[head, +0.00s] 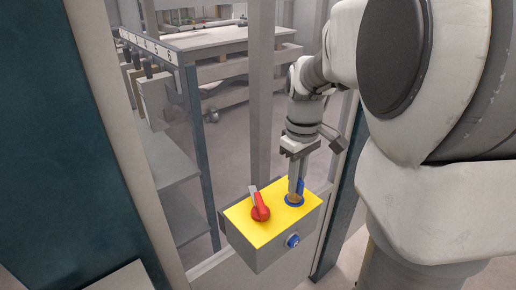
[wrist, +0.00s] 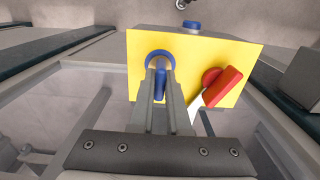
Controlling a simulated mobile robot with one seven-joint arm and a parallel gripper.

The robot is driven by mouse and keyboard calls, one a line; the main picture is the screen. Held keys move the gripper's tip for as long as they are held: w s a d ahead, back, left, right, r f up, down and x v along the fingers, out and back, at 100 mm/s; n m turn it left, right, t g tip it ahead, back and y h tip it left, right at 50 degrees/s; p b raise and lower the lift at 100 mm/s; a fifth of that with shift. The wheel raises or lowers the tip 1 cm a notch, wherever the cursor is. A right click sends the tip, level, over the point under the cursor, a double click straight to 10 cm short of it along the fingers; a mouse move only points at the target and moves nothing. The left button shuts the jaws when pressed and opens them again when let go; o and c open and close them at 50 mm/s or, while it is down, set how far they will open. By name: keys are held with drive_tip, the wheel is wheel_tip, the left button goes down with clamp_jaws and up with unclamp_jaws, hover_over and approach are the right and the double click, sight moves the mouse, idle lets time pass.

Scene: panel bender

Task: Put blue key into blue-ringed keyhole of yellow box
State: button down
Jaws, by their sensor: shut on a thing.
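The yellow box (head: 272,231) has a yellow top face with grey sides, and that face also shows in the wrist view (wrist: 197,55). A blue ring (wrist: 148,57) surrounds the keyhole on this face; it also shows in the head view (head: 287,200). My gripper (wrist: 160,74) is shut on the blue key (wrist: 160,86), a narrow blue piece between the fingers. The fingers point at the blue ring, and the key's far end lines up with it. How deep the key sits in the keyhole is hidden.
A red rotary handle (head: 261,207) stands on the yellow face beside the ring; it also shows in the wrist view (wrist: 222,86). A blue button (head: 292,241) is on the box's side. Frame posts (head: 260,90) stand behind. A workbench (head: 220,42) is farther back.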

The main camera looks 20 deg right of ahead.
drive_tip(key=shift+f, duration=0.15)
drive_tip(key=c, duration=0.8)
unclamp_jaws()
wheel_tip(320, 180, up, 18)
drive_tip(key=shift+f+p, duration=0.25)
drive_tip(key=shift+p, duration=1)
